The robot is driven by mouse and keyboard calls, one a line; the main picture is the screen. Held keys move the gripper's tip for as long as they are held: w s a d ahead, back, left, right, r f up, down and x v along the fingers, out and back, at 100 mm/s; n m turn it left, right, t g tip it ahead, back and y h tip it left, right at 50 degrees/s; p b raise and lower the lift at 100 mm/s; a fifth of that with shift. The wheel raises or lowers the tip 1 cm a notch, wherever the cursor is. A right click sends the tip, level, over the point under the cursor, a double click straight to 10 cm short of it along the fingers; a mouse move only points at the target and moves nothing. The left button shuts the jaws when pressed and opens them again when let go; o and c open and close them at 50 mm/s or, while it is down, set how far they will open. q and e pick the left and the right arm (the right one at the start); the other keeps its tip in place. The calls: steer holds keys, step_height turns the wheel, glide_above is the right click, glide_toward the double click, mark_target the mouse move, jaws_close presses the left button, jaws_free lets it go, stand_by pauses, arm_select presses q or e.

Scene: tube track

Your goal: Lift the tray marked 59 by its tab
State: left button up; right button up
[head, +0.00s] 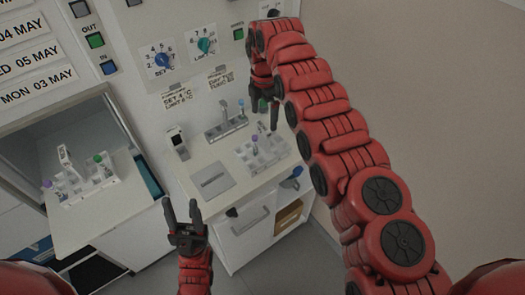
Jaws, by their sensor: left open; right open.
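A white tray (88,186) with an upright tab (65,155) and a few capped tubes sits on the ledge of the open compartment at left. The tab carries small dark marks that are too small to read. A second white tray (265,158) with open cells and a few tubes sits on the bench at centre; no number on it is legible. My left gripper (183,208) is open and empty in front of the bench, right of the left tray and apart from both. My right gripper (265,112) is open above the back of the bench, near the second tray.
A narrow grey rack (227,129) with tubes stands behind the second tray. A grey plate (212,181) lies on the bench front. A small white device (177,143) stands at its left. Dials (163,62) and notes are on the wall. Floor at right is clear.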

mark_target(263, 126)
steer(key=shift+f+p, duration=0.2)
steer(key=shift+p, duration=0.15)
steer(key=f+p, duration=0.1)
steer(key=f, duration=0.1)
steer(key=f+p, duration=0.1)
steer(key=f, duration=0.1)
steer(key=shift+s+a+f+p, duration=0.2)
steer(key=shift+p, duration=0.2)
steer(key=shift+f, duration=0.2)
steer(key=shift+w, duration=0.1)
steer(key=c, duration=1.3)
